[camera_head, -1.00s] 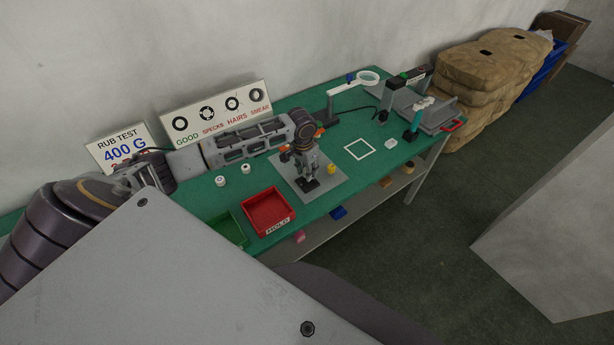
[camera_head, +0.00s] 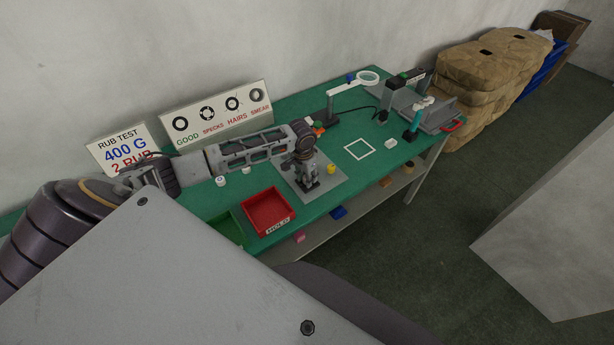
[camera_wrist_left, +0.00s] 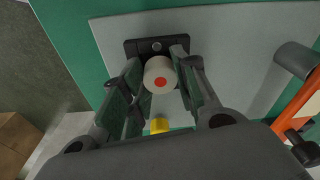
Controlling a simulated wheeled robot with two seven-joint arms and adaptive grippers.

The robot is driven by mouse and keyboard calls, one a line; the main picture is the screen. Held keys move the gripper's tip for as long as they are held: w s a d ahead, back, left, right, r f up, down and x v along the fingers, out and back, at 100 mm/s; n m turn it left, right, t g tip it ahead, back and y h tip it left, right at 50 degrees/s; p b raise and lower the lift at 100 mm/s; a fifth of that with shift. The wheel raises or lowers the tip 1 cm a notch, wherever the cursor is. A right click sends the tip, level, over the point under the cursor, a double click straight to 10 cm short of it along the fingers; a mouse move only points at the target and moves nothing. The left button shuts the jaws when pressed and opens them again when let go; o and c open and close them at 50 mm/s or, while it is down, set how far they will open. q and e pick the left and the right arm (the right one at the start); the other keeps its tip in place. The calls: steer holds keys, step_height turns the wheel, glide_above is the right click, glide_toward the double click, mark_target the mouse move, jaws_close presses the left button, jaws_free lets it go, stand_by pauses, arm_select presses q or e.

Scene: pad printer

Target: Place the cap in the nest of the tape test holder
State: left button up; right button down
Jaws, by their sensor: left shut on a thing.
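My left gripper (camera_head: 306,184) is above the grey plate (camera_head: 331,190) on the green table, its fingers pointing down. In the left wrist view the left gripper (camera_wrist_left: 160,78) is shut on the cap (camera_wrist_left: 158,80), a pale round piece with a red dot on its face. A black block (camera_wrist_left: 148,46), which looks like the tape test holder, sits on the plate right beside the cap. Its nest is not clearly visible, and I cannot tell whether the cap touches it. In the head view the gripper hides the cap. My right gripper is not in view.
A yellow piece (camera_head: 331,169) stands on the plate close to the gripper. A red bin (camera_head: 268,212) and a green bin (camera_head: 228,231) are at the front edge. A white cap (camera_head: 221,181) lies left. A magnifier lamp (camera_head: 330,112) stands behind; a white square outline (camera_head: 359,149) is clear.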

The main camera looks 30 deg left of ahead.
mark_target(304, 180)
arm_select(q)
steer(key=shift+s+d+f, duration=0.1)
steer(key=shift+s+f, duration=0.15)
steer(key=shift+f, duration=0.25)
steer(key=o, duration=0.6)
steer(key=shift+f, duration=0.1)
steer(key=shift+o, duration=0.7)
steer(key=shift+f, duration=0.1)
steer(key=shift+w, duration=0.1)
steer(key=shift+r, duration=0.65)
step_height(304, 180, up, 12)
steer(key=s+b, duration=0.1)
steer(key=shift+a+r, duration=0.15)
steer(key=shift+a, duration=0.05)
